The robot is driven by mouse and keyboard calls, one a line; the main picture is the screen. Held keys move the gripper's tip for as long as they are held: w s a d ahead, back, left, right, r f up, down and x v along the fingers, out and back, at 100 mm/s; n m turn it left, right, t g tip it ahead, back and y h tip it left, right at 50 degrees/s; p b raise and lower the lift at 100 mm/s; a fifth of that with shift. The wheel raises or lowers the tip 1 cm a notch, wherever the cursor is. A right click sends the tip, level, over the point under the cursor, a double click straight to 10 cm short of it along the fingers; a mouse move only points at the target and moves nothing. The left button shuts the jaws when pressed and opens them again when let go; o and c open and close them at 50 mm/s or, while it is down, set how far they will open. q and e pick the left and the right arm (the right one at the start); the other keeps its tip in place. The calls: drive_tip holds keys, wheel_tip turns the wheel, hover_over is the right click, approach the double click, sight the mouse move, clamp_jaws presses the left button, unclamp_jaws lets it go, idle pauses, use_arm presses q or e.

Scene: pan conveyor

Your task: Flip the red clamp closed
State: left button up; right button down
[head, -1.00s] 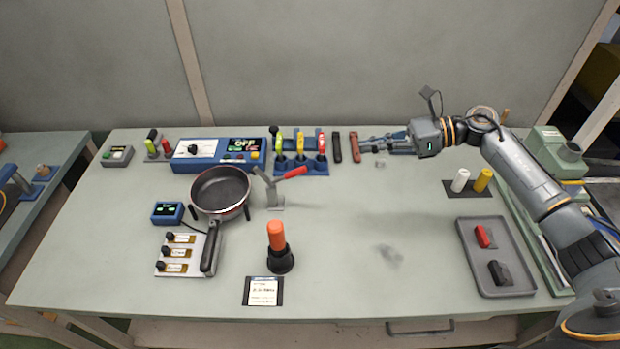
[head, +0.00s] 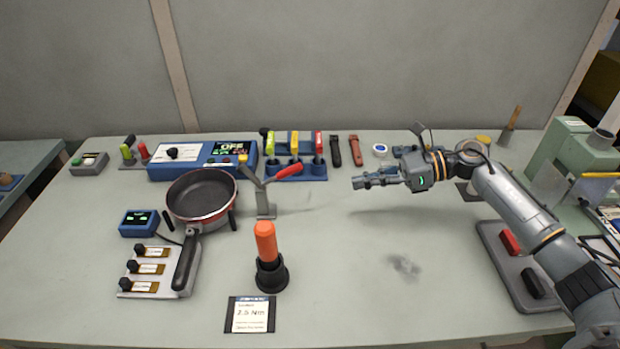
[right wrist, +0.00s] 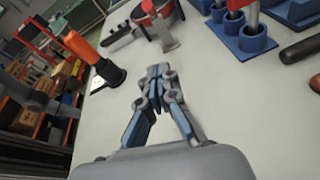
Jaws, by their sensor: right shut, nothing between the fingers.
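The clamp (head: 263,201) stands on the table just right of the pan, with a grey upright body and a red-handled lever (head: 289,179) that slants up to the right. A grey arm of the clamp reaches up to the left beside the pan rim. The clamp also shows at the top of the right wrist view (right wrist: 160,28). My right gripper (head: 357,183) is shut and empty, to the right of the red handle and apart from it, pointing left. In the right wrist view the closed fingertips (right wrist: 158,72) point toward the clamp. My left gripper is not in view.
A pan (head: 203,196) sits left of the clamp. An orange-handled tool (head: 266,242) stands in front of the clamp. A blue holder (head: 300,171) with coloured tools is behind it. A grey tray (head: 499,253) lies at the right. The table's middle right is clear.

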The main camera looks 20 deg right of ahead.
drive_tip(key=shift+a, duration=0.15)
drive_tip(key=p+x, duration=0.2)
drive_tip(key=x, duration=0.7)
drive_tip(key=shift+r+p, duration=0.15)
drive_tip(key=shift+p, duration=0.25)
drive_tip(key=shift+w+a+r+p, duration=0.4)
drive_tip(key=shift+a+r+p, duration=0.1)
drive_tip(key=shift+a+r, duration=0.15)
drive_tip(key=shift+w+a+r+p, duration=0.4)
drive_tip(key=shift+a+r+p, duration=0.1)
drive_tip(key=shift+r, duration=0.25)
drive_tip(key=shift+r+h+p, duration=0.4)
drive_tip(key=shift+p, duration=0.15)
